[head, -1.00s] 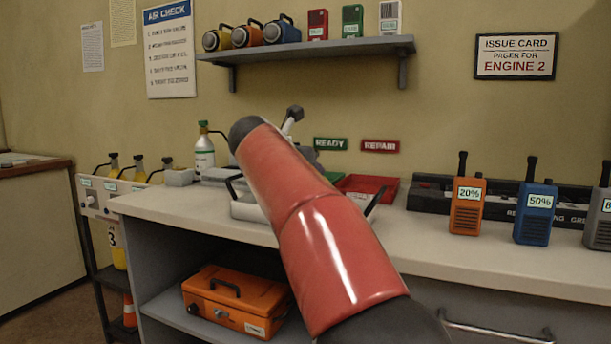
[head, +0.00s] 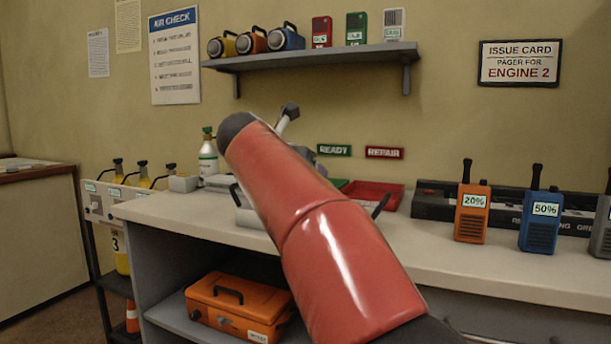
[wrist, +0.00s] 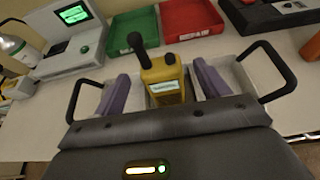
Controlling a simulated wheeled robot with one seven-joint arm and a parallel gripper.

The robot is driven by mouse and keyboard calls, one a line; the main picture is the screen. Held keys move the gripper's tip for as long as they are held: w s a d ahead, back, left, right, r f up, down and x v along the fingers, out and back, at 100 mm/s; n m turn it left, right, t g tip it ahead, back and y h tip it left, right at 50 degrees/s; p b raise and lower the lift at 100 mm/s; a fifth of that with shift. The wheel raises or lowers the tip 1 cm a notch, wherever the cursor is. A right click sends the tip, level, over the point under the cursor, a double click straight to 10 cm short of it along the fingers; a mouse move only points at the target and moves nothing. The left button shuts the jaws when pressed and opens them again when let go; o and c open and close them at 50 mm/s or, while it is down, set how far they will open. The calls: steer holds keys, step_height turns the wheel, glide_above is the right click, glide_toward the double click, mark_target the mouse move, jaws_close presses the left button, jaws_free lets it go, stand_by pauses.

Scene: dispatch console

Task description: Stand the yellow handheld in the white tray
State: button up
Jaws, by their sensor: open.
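The yellow handheld (wrist: 165,82) has a dark antenna and a pale label, and looks upright in the wrist view. It appears to be inside the white tray (wrist: 245,84), which has black handles at both ends; its base is hidden. My gripper (wrist: 162,83) is open, with one purple finger on each side of the handheld and a small gap showing on each side. In the head view, my red arm covers the gripper and the handheld. Only part of the white tray (head: 250,217) shows there.
Behind the tray are a green tray (wrist: 132,35) and a red tray (wrist: 192,25). A grey device with a lit green screen (wrist: 70,40) stands at left. Orange (head: 472,213) and blue (head: 539,220) handhelds stand at right. A shelf (head: 320,56) hangs above the counter.

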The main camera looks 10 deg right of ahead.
steer(key=v, duration=0.8)
steer(key=s+d+f+m+g+y, duration=0.2)
steer(key=s+d+f+m, duration=0.2)
steer(key=s+f+m, duration=0.4)
steer(key=s+d+f+m+g+y, duration=0.2)
steer(key=s+d+f+m+y, duration=0.15)
steer(key=s+f+m, duration=0.5)
steer(key=s+f+m+y, duration=0.1)
steer(key=s+f+m, duration=0.5)
steer(key=f, duration=0.3)
steer(key=s+a+f+m+g+y, duration=0.1)
steer(key=s+f+m, duration=0.5)
steer(key=f, duration=0.3)
steer(key=shift+s+f, duration=0.25)
